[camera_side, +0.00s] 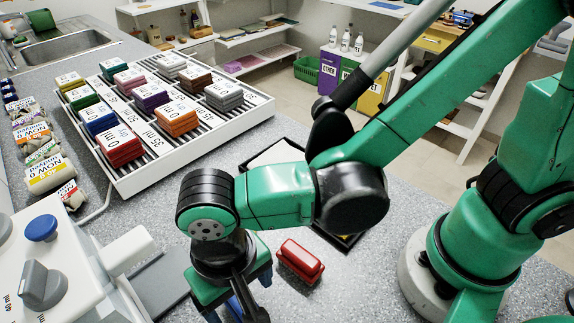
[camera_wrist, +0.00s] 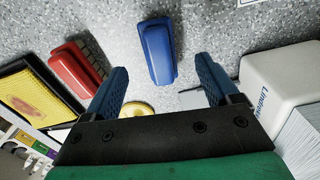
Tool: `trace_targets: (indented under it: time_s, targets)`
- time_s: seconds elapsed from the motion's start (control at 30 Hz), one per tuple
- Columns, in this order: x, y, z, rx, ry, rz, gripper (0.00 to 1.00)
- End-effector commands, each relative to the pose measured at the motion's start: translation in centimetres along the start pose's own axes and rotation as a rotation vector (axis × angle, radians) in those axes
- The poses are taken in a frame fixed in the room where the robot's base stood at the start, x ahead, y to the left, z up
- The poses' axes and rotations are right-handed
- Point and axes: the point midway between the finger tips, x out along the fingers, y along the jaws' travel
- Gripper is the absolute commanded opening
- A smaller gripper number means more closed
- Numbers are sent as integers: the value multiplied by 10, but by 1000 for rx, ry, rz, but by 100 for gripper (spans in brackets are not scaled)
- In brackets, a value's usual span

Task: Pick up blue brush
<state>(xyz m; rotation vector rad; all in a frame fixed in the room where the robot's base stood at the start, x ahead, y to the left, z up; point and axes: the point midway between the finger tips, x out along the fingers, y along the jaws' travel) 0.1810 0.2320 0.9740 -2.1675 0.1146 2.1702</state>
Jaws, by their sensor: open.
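The blue brush (camera_wrist: 158,52) lies on the speckled grey worktop in the wrist view, ahead of my gripper and in line with the gap between its fingers. I cannot make it out in the side view, where my wrist and gripper cover that area. My gripper (camera_wrist: 162,66) is open, with one blue finger on each side of the gap and nothing held. In the side view my gripper (camera_side: 238,300) points down near the bottom edge, partly cut off. A red brush (camera_wrist: 78,68) lies left of the blue one; it also shows in the side view (camera_side: 300,262).
A black-framed tray (camera_wrist: 35,95) with a yellow item lies left of the red brush. A white device (camera_wrist: 282,78) stands close to the right finger. A yellow round thing (camera_wrist: 138,108) shows between the fingers. A white rack (camera_side: 190,150) holds coloured blocks.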

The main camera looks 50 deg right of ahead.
Motion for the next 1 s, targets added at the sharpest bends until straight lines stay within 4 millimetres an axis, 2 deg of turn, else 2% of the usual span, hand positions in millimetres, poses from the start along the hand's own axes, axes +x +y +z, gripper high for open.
trace_targets:
  time_s: [0.1,0.3,0.63,0.67,0.93,1.0]
  targets:
    - [15,0,0,0,1,-1,82]
    - [30,0,0,0,1,-1,82]
    - [34,0,0,-1,1,-2,82]
    - [33,0,0,-1,1,-2,76]
    - [33,0,0,-1,1,-2,0]
    - [33,0,0,-1,1,-2,0]
